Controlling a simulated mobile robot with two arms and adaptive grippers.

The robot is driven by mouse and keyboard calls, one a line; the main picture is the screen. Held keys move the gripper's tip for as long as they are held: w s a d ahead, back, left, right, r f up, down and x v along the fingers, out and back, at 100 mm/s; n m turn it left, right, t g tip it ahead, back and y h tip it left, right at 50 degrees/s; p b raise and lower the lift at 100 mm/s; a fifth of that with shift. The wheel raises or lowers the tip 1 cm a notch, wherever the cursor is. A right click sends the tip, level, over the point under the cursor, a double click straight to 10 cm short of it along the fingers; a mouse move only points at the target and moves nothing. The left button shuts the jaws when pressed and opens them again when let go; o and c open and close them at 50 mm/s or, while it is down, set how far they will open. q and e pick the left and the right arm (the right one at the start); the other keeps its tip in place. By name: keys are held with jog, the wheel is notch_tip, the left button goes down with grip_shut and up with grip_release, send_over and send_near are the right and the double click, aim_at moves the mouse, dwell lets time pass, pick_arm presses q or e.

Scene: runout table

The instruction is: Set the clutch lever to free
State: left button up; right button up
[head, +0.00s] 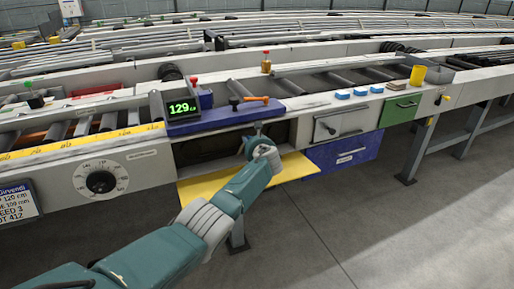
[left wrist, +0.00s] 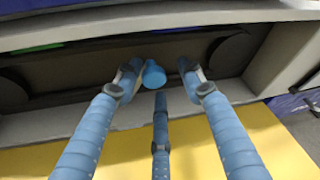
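I cannot tell which part is the clutch lever. A black-knobbed lever (head: 234,103) and an orange handle (head: 256,99) are on the blue panel, and a small red-topped lever (head: 194,82) is behind it. A yellow-ended handle (head: 443,98) sticks out at the far right. My left gripper (head: 257,130) is below the blue panel, at the front of an open dark recess (head: 205,147). My right gripper is out of view.
A yellow flap (head: 290,168) hangs open under the recess and also fills the bottom of the left wrist view (left wrist: 275,150). A display (head: 181,106) reads 129. A dial (head: 101,181) is on the left; blue (head: 345,153) and green (head: 400,108) drawer fronts are on the right.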

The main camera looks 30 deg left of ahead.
pick_arm(q)
jog(key=v, duration=1)
jog(key=shift+s+r, duration=0.25)
jog(key=shift+s, duration=0.1)
jog(key=shift+d, duration=0.15)
